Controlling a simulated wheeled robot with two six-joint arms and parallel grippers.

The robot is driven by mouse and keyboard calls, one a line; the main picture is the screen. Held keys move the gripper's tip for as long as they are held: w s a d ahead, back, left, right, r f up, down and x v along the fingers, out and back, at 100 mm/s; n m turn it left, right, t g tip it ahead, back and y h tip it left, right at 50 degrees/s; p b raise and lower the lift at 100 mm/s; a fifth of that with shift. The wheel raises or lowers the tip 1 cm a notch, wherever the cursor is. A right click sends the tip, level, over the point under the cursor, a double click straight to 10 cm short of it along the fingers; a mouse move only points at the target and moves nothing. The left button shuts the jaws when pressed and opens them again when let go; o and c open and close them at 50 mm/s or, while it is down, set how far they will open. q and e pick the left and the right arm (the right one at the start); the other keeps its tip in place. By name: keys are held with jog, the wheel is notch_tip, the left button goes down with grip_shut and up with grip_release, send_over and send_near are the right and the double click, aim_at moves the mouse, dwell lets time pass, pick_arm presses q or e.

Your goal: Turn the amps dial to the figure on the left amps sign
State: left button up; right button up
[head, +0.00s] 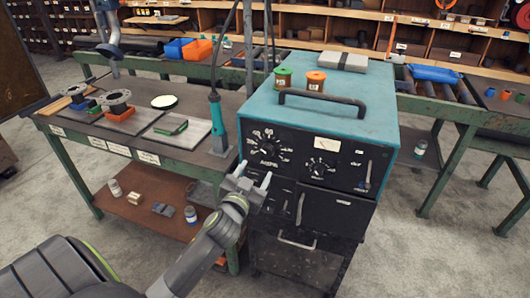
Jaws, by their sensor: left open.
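The amps dial (267,149) is the larger black knob at the upper left of the dark front panel of a teal-topped machine (330,105). White figures ring it, and "AMPS" is printed below; its exact setting is too small to read. My left gripper (254,175) is open and empty, just below and left of the dial, apart from it, with its two fingers pointing up toward the panel. Several small white signs, such as one at the left (57,130), are on the front edge of the green bench; their text is unreadable. My right gripper is out of view.
A smaller dial (320,170), a meter (328,144) and a lever (368,175) share the panel. A teal torch (217,125) stands at the bench corner, left of the machine.

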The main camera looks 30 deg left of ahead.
aim_at(267, 153)
pick_arm(q)
jog(key=p+x, duration=0.1)
jog(key=x, duration=0.7)
jog(key=shift+w, duration=0.4)
jog(key=shift+c, duration=0.5)
jog(key=c, duration=0.9)
jog(key=shift+m, duration=0.4)
jog(key=m+p, duration=0.1)
jog(key=m, duration=0.4)
jog(key=m+p, duration=0.1)
jog(key=m, duration=0.5)
jog(key=shift+f, duration=0.1)
